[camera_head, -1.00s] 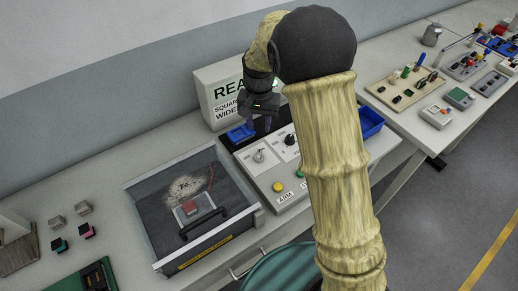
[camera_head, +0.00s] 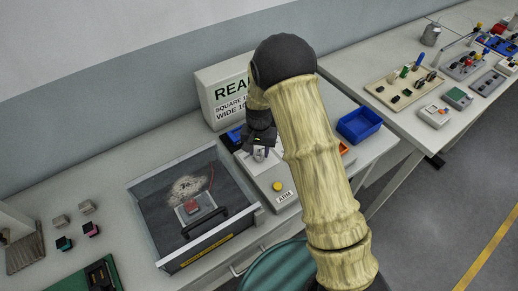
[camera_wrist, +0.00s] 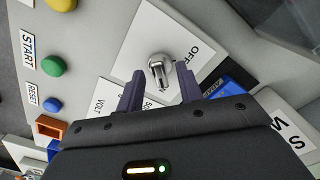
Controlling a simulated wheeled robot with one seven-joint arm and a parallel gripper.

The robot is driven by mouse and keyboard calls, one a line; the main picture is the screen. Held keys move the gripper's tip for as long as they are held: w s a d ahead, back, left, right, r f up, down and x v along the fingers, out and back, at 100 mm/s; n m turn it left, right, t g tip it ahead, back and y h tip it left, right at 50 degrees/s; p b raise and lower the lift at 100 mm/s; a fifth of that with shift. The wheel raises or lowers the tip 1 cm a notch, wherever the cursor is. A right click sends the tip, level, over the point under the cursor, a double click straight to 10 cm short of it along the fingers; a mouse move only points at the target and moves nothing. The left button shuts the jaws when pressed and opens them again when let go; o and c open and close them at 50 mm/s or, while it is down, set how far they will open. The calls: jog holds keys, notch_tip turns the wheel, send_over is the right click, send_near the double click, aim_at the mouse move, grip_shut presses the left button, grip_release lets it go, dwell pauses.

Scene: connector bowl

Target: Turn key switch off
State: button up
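The key switch (camera_wrist: 158,66) is a silver round lock on a white plate with an OFF label (camera_wrist: 190,50). In the wrist view it sits just beyond and between the tips of my gripper (camera_wrist: 157,82). My gripper is open, with a dark finger on each side, and nothing is held between them. I cannot tell whether the fingers touch the key. In the head view my gripper (camera_head: 262,143) is over the grey control panel (camera_head: 262,178) and mostly hides the key switch.
In the head view a box with a clear lid and black handle (camera_head: 206,222) stands left of the panel. A blue bin (camera_head: 358,124) is right.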

grip_shut()
jog(key=shift+n, duration=0.4)
jog(key=n+b, duration=0.1)
jog(key=n, duration=0.7)
jog(key=shift+r, duration=0.1)
jog(key=n, duration=0.4)
jog(key=shift+n, duration=0.3)
jog(key=n, duration=0.4)
jog(key=shift+n, duration=0.4)
